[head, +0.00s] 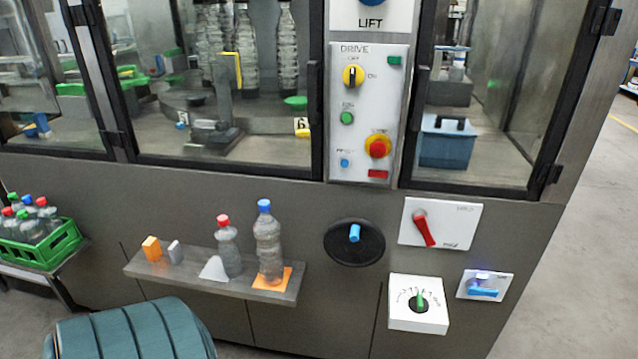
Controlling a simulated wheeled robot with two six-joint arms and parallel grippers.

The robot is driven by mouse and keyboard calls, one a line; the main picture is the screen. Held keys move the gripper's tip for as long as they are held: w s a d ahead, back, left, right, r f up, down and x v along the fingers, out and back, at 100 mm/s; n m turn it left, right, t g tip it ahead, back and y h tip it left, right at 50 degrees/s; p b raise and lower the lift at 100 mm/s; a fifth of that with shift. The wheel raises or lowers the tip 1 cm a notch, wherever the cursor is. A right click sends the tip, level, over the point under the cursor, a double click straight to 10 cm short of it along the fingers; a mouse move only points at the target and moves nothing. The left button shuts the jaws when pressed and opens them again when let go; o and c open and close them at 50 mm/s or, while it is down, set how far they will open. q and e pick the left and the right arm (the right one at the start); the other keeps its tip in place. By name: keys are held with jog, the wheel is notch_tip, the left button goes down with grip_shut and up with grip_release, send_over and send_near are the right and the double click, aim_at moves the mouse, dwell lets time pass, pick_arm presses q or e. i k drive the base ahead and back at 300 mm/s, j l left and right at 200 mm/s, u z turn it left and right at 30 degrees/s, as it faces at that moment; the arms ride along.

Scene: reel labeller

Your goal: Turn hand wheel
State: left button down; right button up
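The hand wheel (340,246) is a dark round disc on the grey front panel of the machine, right of the small shelf. Its blue handle (354,233) sticks out at the upper right part of the disc. Nothing touches the wheel. Neither of my grippers shows in the head view.
Right of the wheel are a red lever (424,229) on a white plate, a white dial box (418,315) with a green pointer and a blue handle (483,292). The drive panel (369,130) is above. A shelf (150,268) with bottles juts out left. A ribbed teal object (130,335) stands below.

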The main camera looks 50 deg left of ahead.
aim_at(354, 245)
jog(key=u, duration=1.3)
